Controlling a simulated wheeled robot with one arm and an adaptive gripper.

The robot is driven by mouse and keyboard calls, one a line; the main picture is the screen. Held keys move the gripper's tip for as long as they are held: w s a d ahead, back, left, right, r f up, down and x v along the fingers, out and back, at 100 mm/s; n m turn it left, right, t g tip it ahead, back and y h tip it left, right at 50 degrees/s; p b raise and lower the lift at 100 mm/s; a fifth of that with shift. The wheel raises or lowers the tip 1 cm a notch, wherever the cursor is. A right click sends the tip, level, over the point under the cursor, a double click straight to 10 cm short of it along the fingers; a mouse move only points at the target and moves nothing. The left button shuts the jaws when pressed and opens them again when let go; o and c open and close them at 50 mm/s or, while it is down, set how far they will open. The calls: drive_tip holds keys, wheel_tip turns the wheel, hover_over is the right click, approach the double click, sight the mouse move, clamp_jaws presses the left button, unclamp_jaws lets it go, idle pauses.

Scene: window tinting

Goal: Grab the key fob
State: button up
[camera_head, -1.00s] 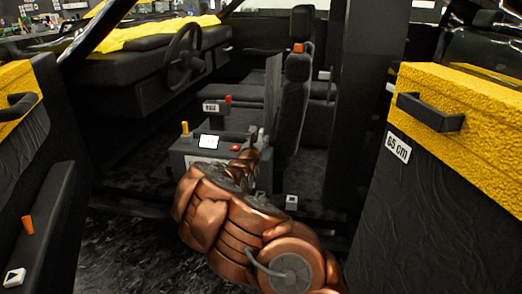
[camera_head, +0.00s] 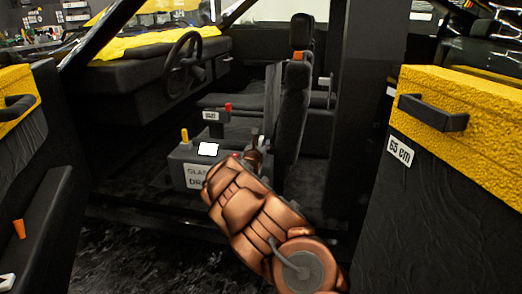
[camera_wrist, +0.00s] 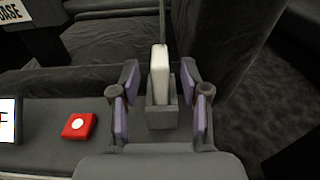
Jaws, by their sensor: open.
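A pale upright piece (camera_wrist: 160,72), which looks like the key fob, stands in a small grey slotted holder (camera_wrist: 161,116) in the wrist view. My gripper (camera_wrist: 159,82) is open, with one purple-padded finger on each side of the piece and holder. Gaps show between the fingers and the pale piece. In the head view my gripper (camera_head: 257,146) is small and dark at the right end of the grey console box (camera_head: 198,172). The fob cannot be made out clearly there; my arm covers part of the box.
A red block with a white dot (camera_wrist: 79,126) sits left of my gripper. A yellow peg (camera_head: 184,135) and a white screen (camera_head: 208,149) are on the box. The seat (camera_head: 291,110) stands close behind, and the door pillar (camera_head: 355,120) is to the right.

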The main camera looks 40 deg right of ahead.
drive_tip(key=shift+w+d+f, duration=0.25)
drive_tip(key=shift+w+d, duration=0.05)
drive_tip(key=shift+d, duration=0.05)
drive_tip(key=shift+w+d+r, duration=0.15)
drive_tip(key=shift+w+d, duration=0.1)
drive_tip(key=shift+d, duration=0.25)
drive_tip(key=shift+c, duration=0.2)
clamp_jaws()
